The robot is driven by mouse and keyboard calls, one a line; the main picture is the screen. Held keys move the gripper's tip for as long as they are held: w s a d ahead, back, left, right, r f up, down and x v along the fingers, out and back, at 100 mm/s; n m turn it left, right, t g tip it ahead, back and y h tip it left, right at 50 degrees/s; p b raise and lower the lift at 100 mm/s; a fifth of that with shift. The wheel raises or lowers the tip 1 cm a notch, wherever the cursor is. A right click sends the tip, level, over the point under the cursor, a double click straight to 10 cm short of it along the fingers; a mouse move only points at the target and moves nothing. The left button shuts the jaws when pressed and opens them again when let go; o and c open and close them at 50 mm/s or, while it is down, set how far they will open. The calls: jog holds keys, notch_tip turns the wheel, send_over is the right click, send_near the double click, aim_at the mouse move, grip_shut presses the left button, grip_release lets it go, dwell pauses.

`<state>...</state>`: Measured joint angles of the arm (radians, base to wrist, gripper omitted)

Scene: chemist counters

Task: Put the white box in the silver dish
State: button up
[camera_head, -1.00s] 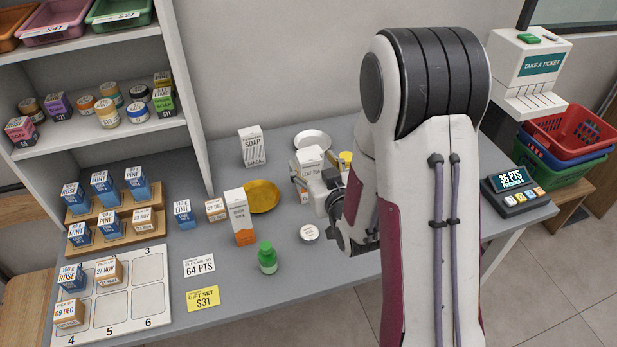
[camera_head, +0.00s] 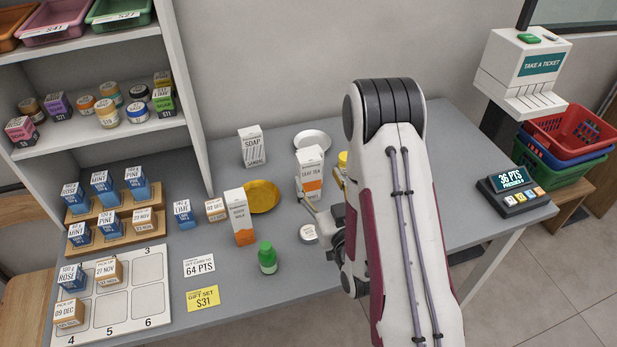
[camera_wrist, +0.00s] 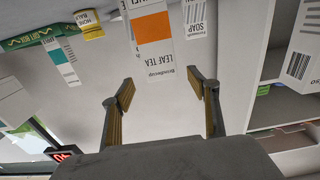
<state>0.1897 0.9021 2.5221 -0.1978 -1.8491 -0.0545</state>
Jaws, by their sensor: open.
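The white soap box (camera_head: 251,147), with dark print, stands upright at the back of the counter; part of it shows at the upper right of the wrist view (camera_wrist: 197,20). The silver dish (camera_head: 312,137) lies to its right, partly hidden behind a white and orange leaf tea box (camera_head: 310,163). My gripper (camera_head: 323,192) is open and empty, low in front of the leaf tea box. In the wrist view the open fingers (camera_wrist: 160,90) spread below that box (camera_wrist: 153,35), which appears ahead of them, not between the pads. The silver dish is not visible there.
A gold dish (camera_head: 262,196), an oat milk carton (camera_head: 239,217), a green bottle (camera_head: 267,258) and a small round tin (camera_head: 308,234) stand left of my gripper. A yellow-lidded jar (camera_head: 343,160) is right of the tea box. Shelves (camera_head: 190,90) rise at the left.

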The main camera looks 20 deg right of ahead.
aim_at(311, 165)
jog(key=shift+w, duration=0.2)
jog(key=shift+w, duration=1.15)
jog(key=shift+w, duration=0.15)
jog(key=shift+w+a+r, duration=0.1)
jog(key=shift+w+r, duration=0.05)
jog(key=shift+w, duration=2.3)
grip_shut()
jog(key=shift+r, duration=0.2)
